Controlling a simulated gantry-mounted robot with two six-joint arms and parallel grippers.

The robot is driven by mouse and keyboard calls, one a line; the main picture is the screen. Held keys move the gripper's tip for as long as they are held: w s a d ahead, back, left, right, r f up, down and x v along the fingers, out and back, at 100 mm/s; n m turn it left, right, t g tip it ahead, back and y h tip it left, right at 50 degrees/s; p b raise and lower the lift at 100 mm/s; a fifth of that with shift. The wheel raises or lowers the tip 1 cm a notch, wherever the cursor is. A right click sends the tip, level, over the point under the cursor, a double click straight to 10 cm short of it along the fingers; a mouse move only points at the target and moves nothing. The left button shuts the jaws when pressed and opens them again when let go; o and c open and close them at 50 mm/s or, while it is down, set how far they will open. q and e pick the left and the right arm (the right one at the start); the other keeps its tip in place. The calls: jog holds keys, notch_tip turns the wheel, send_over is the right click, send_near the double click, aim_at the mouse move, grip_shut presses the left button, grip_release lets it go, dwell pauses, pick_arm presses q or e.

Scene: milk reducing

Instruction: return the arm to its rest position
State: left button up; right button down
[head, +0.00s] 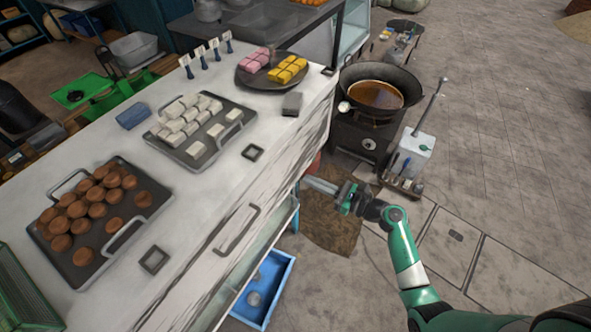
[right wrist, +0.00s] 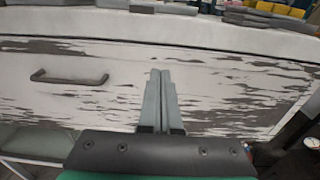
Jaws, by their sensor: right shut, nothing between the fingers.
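My right arm comes in from the lower right of the head view. My right gripper (head: 318,185) is shut and empty, in front of the white counter's side and above the floor. In the right wrist view its two fingers (right wrist: 161,88) lie together, pointing at the worn white drawer front (right wrist: 220,75). I cannot tell whether the fingertips touch it. A dark drawer handle (right wrist: 70,77) is to the left of the fingers. My left gripper is not in view.
The white counter (head: 225,160) holds a tray of brown cakes (head: 60,255), a tray of white blocks (head: 170,150) and a dark plate (head: 245,78) of pink and yellow pieces. A wok (head: 410,90) of brown liquid stands at right. A blue bin (head: 285,262) sits below.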

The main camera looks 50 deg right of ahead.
jog(key=shift+s+d, duration=0.15)
jog(key=shift+s, duration=1.2)
